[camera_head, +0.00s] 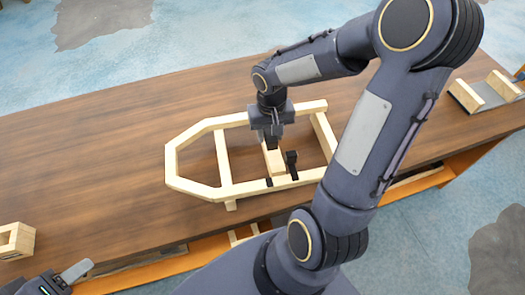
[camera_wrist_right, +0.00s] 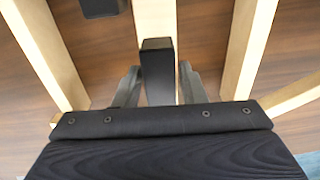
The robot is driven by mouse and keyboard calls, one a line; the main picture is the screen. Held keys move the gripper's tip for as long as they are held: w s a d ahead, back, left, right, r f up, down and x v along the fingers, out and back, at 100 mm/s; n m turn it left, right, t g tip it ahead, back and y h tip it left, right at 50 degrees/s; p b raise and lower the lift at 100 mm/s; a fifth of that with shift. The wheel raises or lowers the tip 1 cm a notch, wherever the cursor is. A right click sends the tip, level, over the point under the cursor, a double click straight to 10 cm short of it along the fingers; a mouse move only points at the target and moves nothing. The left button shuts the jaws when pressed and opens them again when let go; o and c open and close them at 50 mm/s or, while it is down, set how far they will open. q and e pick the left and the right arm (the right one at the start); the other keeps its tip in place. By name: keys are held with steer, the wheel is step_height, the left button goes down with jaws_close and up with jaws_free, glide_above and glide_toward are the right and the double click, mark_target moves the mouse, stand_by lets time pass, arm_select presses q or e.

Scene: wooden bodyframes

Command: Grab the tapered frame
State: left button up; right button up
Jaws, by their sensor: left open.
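The tapered frame (camera_head: 222,158) is a pale wooden frame with a narrowed left end, crossbars and small black pieces, lying on the brown table. My right gripper (camera_head: 270,135) is above its middle crossbar (camera_head: 275,162), pointing down. In the right wrist view, the fingers of this gripper (camera_wrist_right: 158,88) are apart, on either side of an upright black block (camera_wrist_right: 157,62) in line with a pale bar (camera_wrist_right: 155,20). Small gaps show beside the block. My left gripper (camera_head: 72,275) is open and empty at the bottom left, far from the frame and partly cut off.
The wooden table (camera_head: 100,150) is clear left of and behind the frame. A small wooden piece (camera_head: 16,240) lies at the left front edge. A grey holder with wooden blocks (camera_head: 485,92) stands at the far right. Below the front edge is an orange-brown shelf (camera_head: 205,250).

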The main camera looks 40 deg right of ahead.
jaws_close()
stand_by(1.0)
steer(key=shift+w+r, duration=0.1)
steer(key=shift+w, duration=0.05)
